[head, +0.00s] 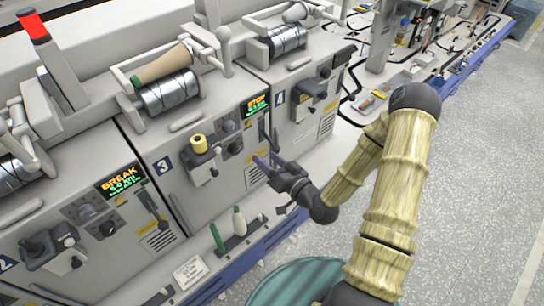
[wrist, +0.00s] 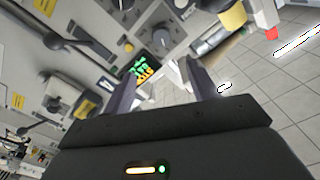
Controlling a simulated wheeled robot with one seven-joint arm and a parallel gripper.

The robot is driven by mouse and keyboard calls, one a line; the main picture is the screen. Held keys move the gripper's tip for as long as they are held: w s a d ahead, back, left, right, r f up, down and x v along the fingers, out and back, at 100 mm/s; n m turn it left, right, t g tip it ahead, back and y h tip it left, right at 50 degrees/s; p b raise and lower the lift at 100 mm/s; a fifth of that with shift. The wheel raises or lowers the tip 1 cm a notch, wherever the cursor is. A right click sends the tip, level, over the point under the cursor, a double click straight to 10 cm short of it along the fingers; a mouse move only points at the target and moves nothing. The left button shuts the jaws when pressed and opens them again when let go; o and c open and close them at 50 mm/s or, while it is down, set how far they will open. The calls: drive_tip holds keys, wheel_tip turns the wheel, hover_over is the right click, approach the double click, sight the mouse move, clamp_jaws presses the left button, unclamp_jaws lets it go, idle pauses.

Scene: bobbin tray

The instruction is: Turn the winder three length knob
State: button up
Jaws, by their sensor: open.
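Winder three's front panel carries the number plate 3 (head: 163,165) and a lit display reading STOP (head: 255,103), which also shows in the wrist view (wrist: 145,68). Left of and below the display are two round dials, an upper grey one (head: 229,127) and a lower dark one (head: 235,147). I cannot read which is the length knob. My gripper (head: 262,162) is open and empty, out in front of the panel, below and right of the dials. In the wrist view its two fingers (wrist: 160,88) stand apart, with the display between them and a dark knob (wrist: 157,32) beyond, untouched.
A yellow bobbin (head: 199,140) sits on a grey holder left of the dials. A lever (head: 262,133) is below the display. Winder two's display (head: 121,181) reads BREAK. Green and white cones stand in the lower tray (head: 245,246). Open floor (head: 470,190) lies to the right.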

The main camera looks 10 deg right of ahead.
drive_tip(key=shift+s+d+p, duration=0.2)
drive_tip(key=shift+s+p, duration=0.2)
drive_tip(key=shift+p, duration=0.05)
drive_tip(key=shift+s, duration=0.1)
drive_tip(key=s+d+r+n+g+h+p, duration=0.3)
drive_tip(key=s+d+r+g+h+p, duration=0.1)
drive_tip(key=d+r+g+h+p, duration=0.4)
drive_tip(key=s+r+m+g+h+p, duration=0.1)
drive_tip(key=s+r+m+g+h, duration=0.1)
drive_tip(key=s+r, duration=0.7)
drive_tip(key=shift+d+r+m+g, duration=0.25)
drive_tip(key=shift+r+m+g, duration=0.6)
drive_tip(key=shift+g, duration=0.35)
